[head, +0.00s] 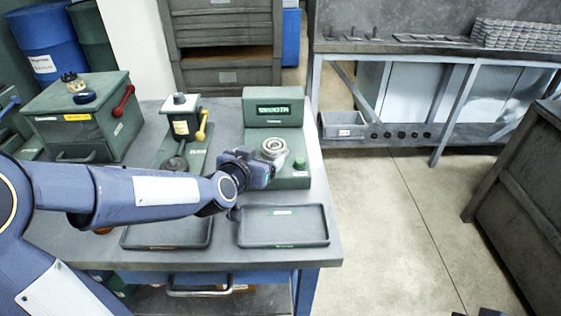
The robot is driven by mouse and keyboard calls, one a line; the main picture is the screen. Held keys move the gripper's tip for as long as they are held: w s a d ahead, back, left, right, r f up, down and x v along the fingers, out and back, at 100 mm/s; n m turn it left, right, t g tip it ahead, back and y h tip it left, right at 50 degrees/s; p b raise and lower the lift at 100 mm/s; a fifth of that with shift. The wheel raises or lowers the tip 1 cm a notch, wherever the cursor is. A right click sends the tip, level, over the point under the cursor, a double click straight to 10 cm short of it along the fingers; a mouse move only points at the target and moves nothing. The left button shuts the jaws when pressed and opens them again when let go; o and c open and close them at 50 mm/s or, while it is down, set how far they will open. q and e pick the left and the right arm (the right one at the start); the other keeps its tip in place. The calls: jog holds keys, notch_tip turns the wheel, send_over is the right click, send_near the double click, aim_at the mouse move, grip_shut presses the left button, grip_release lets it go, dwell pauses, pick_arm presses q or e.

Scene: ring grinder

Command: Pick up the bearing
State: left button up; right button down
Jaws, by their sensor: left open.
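The bearing (273,146) is a silver ring lying on the front deck of a green machine (274,106) with a lit display. My left gripper (268,163) is at the near side of the bearing, low over the deck. Its jaws are open. The fingertips are small and dark here, and I cannot tell if they touch the bearing.
Two dark trays, the left one (140,236) and the right one (284,243), lie at the table's front edge. A smaller green device with a yellow lever (203,126) stands left of the machine, and a green box (78,112) farther left. Open floor (390,230) lies right.

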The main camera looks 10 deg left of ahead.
aim_at(276, 142)
pick_arm(q)
jog(key=x, duration=0.7)
jog(key=shift+w+d+r, duration=0.15)
jog(key=shift+w+d, duration=0.1)
jog(key=shift+w, duration=0.15)
jog(key=c, duration=1.1)
jog(key=shift+c, duration=1)
jog(key=shift+r, duration=0.1)
jog(key=shift+r+p, duration=0.1)
jog(key=shift+p, duration=0.2)
